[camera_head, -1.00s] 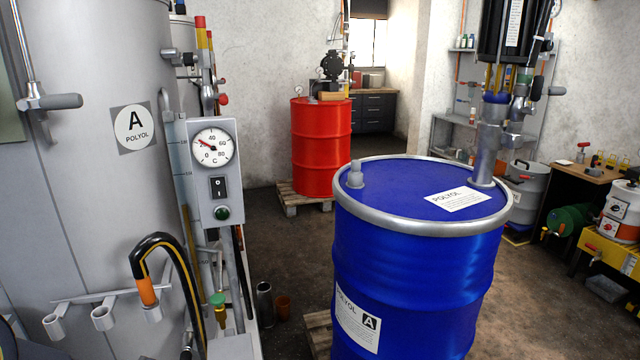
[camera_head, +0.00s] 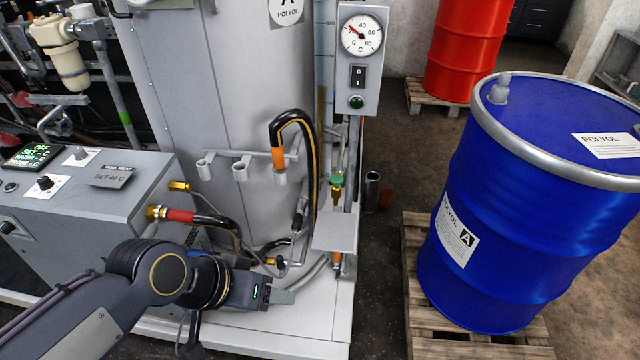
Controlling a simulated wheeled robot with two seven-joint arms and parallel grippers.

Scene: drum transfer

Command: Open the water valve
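A small brass valve with a green handle (camera_head: 337,183) stands on the pipework right of the grey tank. A brass fitting with a red sleeve (camera_head: 172,214) joins a black hose to the control cabinet. No label shows which fitting is the water valve. My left gripper (camera_head: 291,291) is low in front of the tank's base, below and left of the green-handled valve and apart from it. Its fingers are small against the pale base, so their opening is unclear. My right gripper is out of view.
The grey control cabinet (camera_head: 95,215) with a lit display (camera_head: 30,154) stands at left. A black and yellow hose (camera_head: 309,150) loops beside the tank. A blue drum (camera_head: 520,240) on a wooden pallet (camera_head: 425,345) is at right. Dark floor lies between.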

